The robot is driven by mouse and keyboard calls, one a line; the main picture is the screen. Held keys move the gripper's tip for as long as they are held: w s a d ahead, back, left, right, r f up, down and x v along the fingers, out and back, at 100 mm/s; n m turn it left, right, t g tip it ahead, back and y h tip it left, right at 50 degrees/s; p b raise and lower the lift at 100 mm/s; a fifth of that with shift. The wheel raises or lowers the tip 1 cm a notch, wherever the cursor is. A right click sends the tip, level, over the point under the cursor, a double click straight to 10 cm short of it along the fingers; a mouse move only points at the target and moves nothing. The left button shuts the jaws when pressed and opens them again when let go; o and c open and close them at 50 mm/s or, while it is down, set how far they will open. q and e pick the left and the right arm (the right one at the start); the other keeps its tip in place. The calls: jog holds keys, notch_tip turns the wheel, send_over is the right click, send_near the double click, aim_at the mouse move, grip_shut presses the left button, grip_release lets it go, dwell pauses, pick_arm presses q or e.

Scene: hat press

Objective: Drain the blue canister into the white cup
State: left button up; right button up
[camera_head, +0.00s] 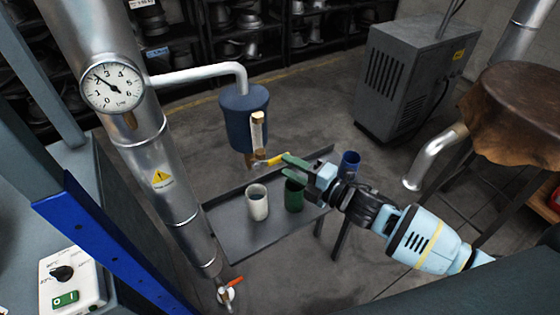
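The blue canister (244,112) hangs at the end of a white pipe, with a sight tube on its front. Below it is a brass valve (253,158) with a yellow lever (275,159) pointing right. The white cup (257,204) stands upright on a grey tray, lower in the picture than the valve; I cannot tell whether it is exactly under the outlet. My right gripper (289,164) has green fingers spread apart, close to the lever's tip. I cannot tell whether they touch it. Nothing shows between the fingers. My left gripper is not in view.
A green cup (294,197) stands right of the white cup, below my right gripper. A blue cup (350,164) stands near the tray's right end. The grey tray (232,238) has bare room in front. A metal column with a gauge (113,88) and red-handled valve (232,284) stands left.

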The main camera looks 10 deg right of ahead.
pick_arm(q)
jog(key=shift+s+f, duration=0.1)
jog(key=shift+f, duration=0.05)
pick_arm(e)
jog(key=shift+v, duration=1.5)
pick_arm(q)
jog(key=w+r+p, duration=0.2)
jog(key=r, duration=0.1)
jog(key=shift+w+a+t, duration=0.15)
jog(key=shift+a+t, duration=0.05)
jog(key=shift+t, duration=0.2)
pick_arm(e)
jog(key=s+d+f+m+g+h, duration=0.1)
jog(key=s+f+m+h, duration=0.2)
jog(key=s+f+m, duration=0.4)
jog(key=s+d+f+m+g+h, duration=0.1)
jog(key=s+f+m, duration=0.6)
jog(key=s, duration=0.8)
jog(key=s+d+f+m+g+h, duration=0.2)
jog(key=s+f+m+h, duration=0.3)
jog(key=s+m, duration=0.5)
notch_tip(320, 180, down, 2)
jog(key=shift+s+f+g+h, duration=0.15)
jog(key=shift+s+g+h, duration=0.15)
jog(key=shift+s+g, duration=0.2)
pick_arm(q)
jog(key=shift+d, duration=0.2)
pick_arm(e)
jog(key=shift+d, duration=0.1)
